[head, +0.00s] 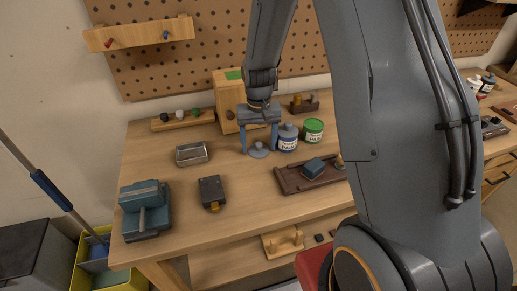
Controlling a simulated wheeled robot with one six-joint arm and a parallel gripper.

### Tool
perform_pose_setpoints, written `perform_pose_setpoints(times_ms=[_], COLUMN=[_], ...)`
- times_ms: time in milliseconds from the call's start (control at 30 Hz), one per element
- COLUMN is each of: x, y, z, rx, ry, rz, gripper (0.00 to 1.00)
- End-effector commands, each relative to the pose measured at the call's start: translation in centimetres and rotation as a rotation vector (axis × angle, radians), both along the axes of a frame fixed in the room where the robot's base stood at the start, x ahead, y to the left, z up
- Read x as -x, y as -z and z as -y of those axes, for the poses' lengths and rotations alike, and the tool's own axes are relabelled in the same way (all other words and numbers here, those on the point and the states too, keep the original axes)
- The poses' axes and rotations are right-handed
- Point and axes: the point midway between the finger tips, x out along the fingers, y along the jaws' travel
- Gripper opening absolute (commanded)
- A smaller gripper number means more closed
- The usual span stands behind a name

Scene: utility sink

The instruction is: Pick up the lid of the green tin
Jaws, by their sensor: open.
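The green tin (314,134) stands upright on the wooden workbench, right of my gripper, with a white label band. Its green lid (314,124) appears to sit on top. My gripper (259,150) points down and is open, with its two blue fingers apart. A small grey-blue knobbed piece (258,153) lies on the bench between or just behind the fingertips. I cannot tell whether they touch it. A blue-grey tin (287,139) with a white label stands between my gripper and the green tin.
A dark tray (290,183) holding a blue block (313,168) lies in front of the tins. A wooden box (227,97) stands behind my gripper. A metal tin (192,153), a dark box (211,190) and a blue vise (143,207) are to the left. My arm hides the bench further right.

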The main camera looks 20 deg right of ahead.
Motion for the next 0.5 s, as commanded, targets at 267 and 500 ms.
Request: perform_pose_setpoints(times_ms=[267,500], x=[0.00,0.00], y=[-0.02,-0.03], z=[0.00,0.00], rx=[0.000,0.000], ry=[0.000,0.000], rz=[0.000,0.000], gripper=[0.35,0.35])
